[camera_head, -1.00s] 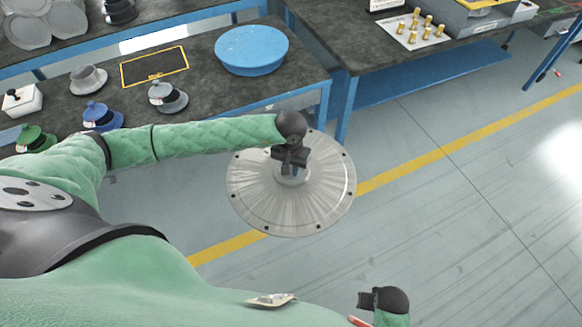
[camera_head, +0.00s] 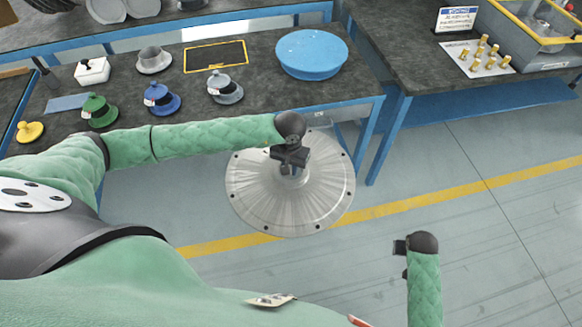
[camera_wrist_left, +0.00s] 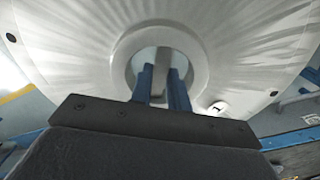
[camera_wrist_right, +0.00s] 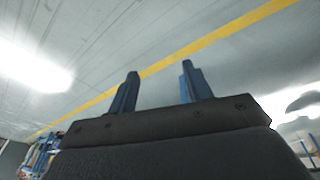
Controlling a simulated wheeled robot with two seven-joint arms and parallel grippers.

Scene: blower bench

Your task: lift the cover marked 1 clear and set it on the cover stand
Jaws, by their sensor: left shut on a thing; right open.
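The cover marked 1 (camera_head: 257,200) is a round silver metal disc with small holes around its rim. It hangs in the air over the floor, in front of the bench. My left gripper (camera_head: 291,168) is shut on its central hub. In the left wrist view the blue fingers (camera_wrist_left: 163,90) grip inside the hub ring, and a white tag reading 1 (camera_wrist_left: 217,108) sits beside it. My right gripper (camera_head: 401,247) is empty over the floor at the right; its two fingers stand apart in the right wrist view (camera_wrist_right: 157,92). I cannot tell which thing is the cover stand.
The bench (camera_head: 270,110) holds a blue round disc (camera_head: 312,54), a yellow-framed black mat (camera_head: 215,56) and several coloured flanged pieces, such as a blue one (camera_head: 161,98). A second bench with brass pieces (camera_head: 480,55) stands at the right. The floor (camera_head: 480,240) between is clear.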

